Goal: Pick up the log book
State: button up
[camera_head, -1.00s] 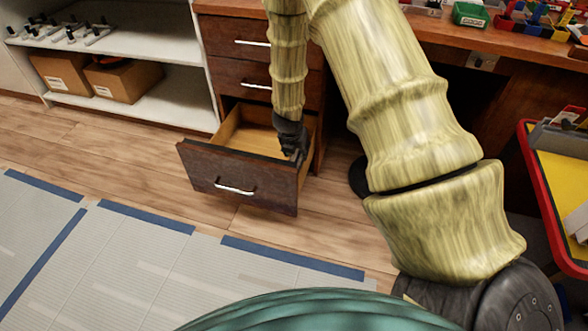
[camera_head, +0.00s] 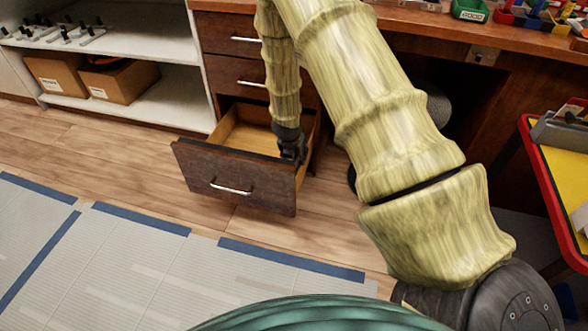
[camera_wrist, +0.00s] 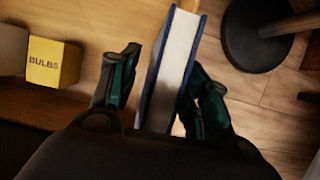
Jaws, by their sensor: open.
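The log book, a blue-covered book with pale page edges (camera_wrist: 176,62), stands on edge in the wrist view between my open fingers. My gripper (camera_wrist: 160,88) has one dark green fingertip on each side of it, with a visible gap on the left side; the right finger is close to the cover. I cannot tell whether it touches. In the head view my gripper (camera_head: 291,150) is down at the right side of the open drawer (camera_head: 233,183). The book is hidden there behind the drawer front and my gripper.
A yellow box marked BULBS (camera_wrist: 53,62) lies in the drawer at left in the wrist view. A round dark base (camera_wrist: 255,35) stands on the floor at right. Shelves with cardboard boxes (camera_head: 118,80) are left of the drawers. A red-rimmed yellow cart (camera_head: 560,170) is at right.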

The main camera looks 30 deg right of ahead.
jog(key=shift+f, duration=0.25)
dwell(0.3)
grip_shut()
dwell(0.4)
